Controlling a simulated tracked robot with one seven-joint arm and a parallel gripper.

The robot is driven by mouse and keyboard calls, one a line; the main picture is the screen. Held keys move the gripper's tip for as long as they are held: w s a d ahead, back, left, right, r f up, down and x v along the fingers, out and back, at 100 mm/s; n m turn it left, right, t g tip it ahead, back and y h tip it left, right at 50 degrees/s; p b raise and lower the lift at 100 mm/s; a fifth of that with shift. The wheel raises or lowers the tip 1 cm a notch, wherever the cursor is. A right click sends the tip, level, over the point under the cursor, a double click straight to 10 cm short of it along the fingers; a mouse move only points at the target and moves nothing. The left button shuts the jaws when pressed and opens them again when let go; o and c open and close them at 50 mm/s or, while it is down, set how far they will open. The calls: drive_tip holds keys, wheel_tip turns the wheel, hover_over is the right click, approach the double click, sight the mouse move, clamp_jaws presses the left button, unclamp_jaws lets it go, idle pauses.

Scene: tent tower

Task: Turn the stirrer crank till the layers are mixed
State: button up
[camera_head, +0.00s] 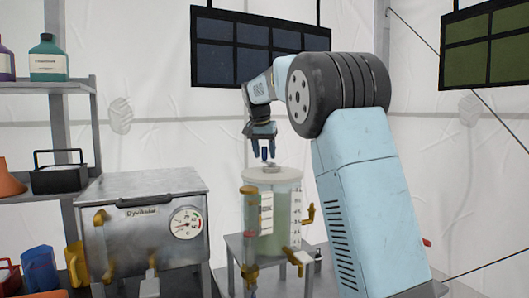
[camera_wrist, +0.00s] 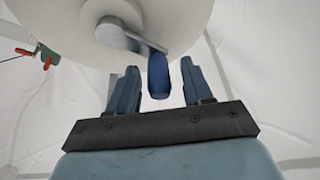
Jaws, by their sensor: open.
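The stirrer tank (camera_head: 279,232) is a clear cylinder with pale greenish contents and a pale round lid (camera_head: 288,178). I cannot make out separate layers. The crank has a grey hub and arm (camera_wrist: 118,36) on the lid and a dark blue upright grip (camera_wrist: 158,80). The blue grip also shows in the head view (camera_head: 265,154). My gripper (camera_head: 264,147) points down over the lid. In the wrist view its fingers (camera_wrist: 158,72) are spread, with the blue grip between them and a gap on each side.
The tank stands on a small grey stand (camera_head: 232,246) with yellow taps on its sides. A steel box with a dial gauge (camera_head: 186,222) stands close at its left. A shelf with bottles (camera_head: 47,58) is at far left. Dark panels (camera_head: 230,45) hang behind my arm.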

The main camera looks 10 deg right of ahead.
clamp_jaws()
idle(0.4)
drive_tip(key=shift+a, duration=0.1)
